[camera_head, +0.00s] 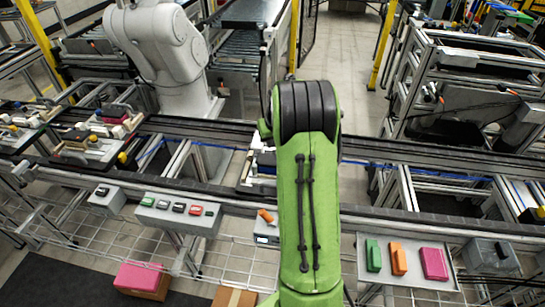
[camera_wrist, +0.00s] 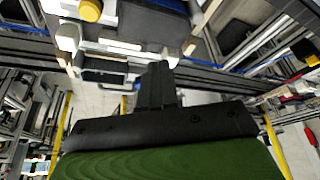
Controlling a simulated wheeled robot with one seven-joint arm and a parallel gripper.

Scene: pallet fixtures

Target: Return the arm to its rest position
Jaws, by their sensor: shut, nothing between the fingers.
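My green arm (camera_head: 305,200) stands up in the middle of the head view, with a black ribbed joint at its top. My gripper is hidden behind the arm in that view. In the wrist view my gripper (camera_wrist: 156,75) shows as narrow dark fingers beyond its black body, close together and shut with nothing held. Parts of the fixture line lie beyond the fingertips.
A tray (camera_head: 408,281) with green, orange and pink blocks is right of my arm. A grey button box (camera_head: 177,214) is left. A conveyor line (camera_head: 415,157) crosses behind my arm. A white robot arm (camera_head: 165,50) stands beyond it. Pink and brown boxes (camera_head: 140,279) lie low left.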

